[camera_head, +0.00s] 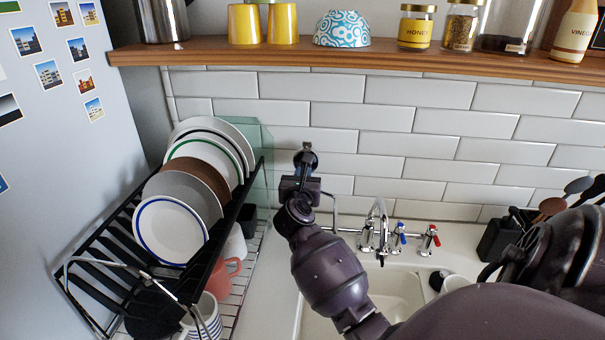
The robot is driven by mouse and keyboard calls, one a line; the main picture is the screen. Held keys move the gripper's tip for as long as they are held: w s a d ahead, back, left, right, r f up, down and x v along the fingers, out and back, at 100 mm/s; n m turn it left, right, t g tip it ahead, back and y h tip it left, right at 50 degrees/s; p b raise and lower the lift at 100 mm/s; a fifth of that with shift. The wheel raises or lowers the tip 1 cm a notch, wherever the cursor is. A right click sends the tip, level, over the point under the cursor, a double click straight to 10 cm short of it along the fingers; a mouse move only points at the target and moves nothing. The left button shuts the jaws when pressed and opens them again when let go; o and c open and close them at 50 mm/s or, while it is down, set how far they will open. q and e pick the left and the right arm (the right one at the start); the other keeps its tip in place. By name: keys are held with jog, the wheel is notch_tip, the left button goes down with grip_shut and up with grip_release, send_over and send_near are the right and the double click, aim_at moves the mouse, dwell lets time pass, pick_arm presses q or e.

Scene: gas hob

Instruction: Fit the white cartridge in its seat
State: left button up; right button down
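I cannot make out the white cartridge or its seat for certain. My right arm comes in from the lower right, and its gripper (304,166) is up near the tiled wall, to the right of the dish rack. A dark round shape shows at the gripper's tip; I cannot tell whether it is held, or whether the fingers are open or shut. A small white rounded object (456,283) sits by the sink's right side, partly hidden by my arm; I cannot tell what it is. My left gripper is not in view.
A black dish rack (87,243) with several plates (168,230), a pink mug (221,278) and a striped mug (207,318) stands left. Behind the arm are the sink (393,293) and tap (379,222). A wooden shelf (345,57) with jars runs above.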

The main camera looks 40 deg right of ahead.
jog(key=shift+f, duration=0.2)
jog(key=c, duration=1.1)
grip_release()
jog(key=shift+o, duration=0.2)
jog(key=shift+f, duration=0.1)
jog(key=v, duration=1.1)
jog(key=shift+w, duration=0.1)
